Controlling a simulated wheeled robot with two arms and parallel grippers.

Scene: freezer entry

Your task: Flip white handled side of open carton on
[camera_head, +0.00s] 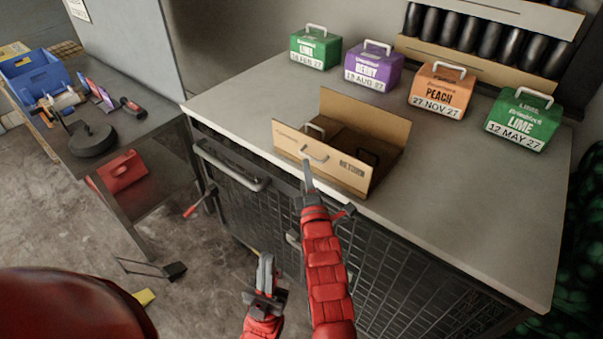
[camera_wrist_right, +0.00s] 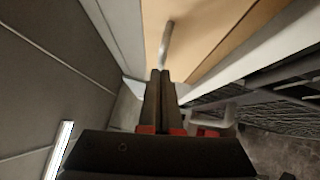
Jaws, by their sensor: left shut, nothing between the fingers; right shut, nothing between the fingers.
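The open cardboard carton (camera_head: 380,122) stands at the front edge of the grey counter. Its tan near panel (camera_head: 345,172) carries a white handle (camera_head: 315,154) and printed lettering, and its far panel stands upright. Another pale handle (camera_head: 314,130) and dark contents show inside. My right gripper (camera_head: 308,168) is shut and empty, its tips just below the white handle at the panel. In the right wrist view, the shut fingers (camera_wrist_right: 160,75) point at the handle (camera_wrist_right: 166,42); I cannot tell whether they touch it. My left gripper (camera_head: 265,262) is shut and empty, low in front of the counter.
Green (camera_head: 315,50), purple (camera_head: 372,65), orange (camera_head: 440,92) and another green box (camera_head: 522,122), all handled, stand behind on the counter (camera_head: 470,200). A side table (camera_head: 130,135) at left holds a blue bin (camera_head: 35,75). The counter front has a bar handle (camera_head: 232,168).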

